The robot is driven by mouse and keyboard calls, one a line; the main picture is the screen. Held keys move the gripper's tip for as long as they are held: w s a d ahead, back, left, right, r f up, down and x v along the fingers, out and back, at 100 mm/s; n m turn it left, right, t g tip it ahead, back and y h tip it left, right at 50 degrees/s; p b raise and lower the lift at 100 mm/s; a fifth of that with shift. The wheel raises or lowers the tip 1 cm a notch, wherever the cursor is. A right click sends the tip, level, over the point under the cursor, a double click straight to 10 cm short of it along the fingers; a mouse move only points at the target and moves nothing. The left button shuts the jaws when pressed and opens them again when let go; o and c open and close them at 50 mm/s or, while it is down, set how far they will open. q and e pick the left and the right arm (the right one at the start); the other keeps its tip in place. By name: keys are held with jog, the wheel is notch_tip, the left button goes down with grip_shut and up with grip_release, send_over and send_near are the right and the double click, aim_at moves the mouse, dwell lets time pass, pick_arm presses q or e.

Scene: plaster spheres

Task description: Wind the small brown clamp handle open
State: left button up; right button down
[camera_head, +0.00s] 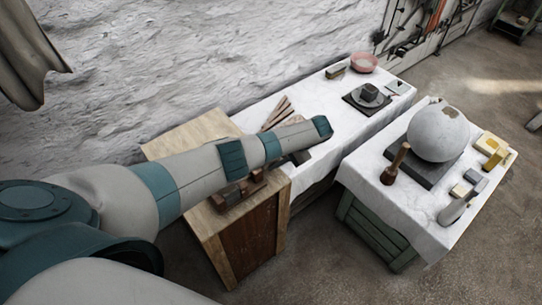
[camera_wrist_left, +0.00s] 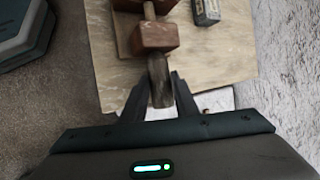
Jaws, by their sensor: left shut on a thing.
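The wooden clamp (camera_head: 237,190) sits on the plywood-topped bench, partly hidden under my left arm in the head view. In the left wrist view its reddish-brown wooden blocks (camera_wrist_left: 154,37) stand at top centre. The small brown handle (camera_wrist_left: 160,82) sticks out from the nearer block toward my gripper. My left gripper (camera_wrist_left: 160,98) is shut on the handle, with one dark finger on each side of it. The fingers' exact contact is hard to make out in the dim view. My right gripper is not in view.
A small labelled block (camera_wrist_left: 206,11) lies on the plywood near the clamp. Wooden sticks (camera_head: 279,113) lie on the white-covered table behind my arm. A second table (camera_head: 365,172) at right holds a large plaster sphere (camera_head: 438,134) and a mallet (camera_head: 394,166). Floor shows between the tables.

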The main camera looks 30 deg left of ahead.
pick_arm(q)
jog(key=shift+d+t+y, duration=0.15)
jog(key=shift+t+y, duration=0.15)
jog(key=shift+y, duration=0.6)
jog(key=o, duration=1.1)
jog(key=shift+f, duration=0.1)
jog(key=shift+c, duration=0.2)
jog(key=shift+d, duration=0.1)
jog(key=p+v, duration=0.2)
jog(key=v, duration=1.5)
jog(key=shift+d+p, duration=0.2)
jog(key=shift+p, duration=0.2)
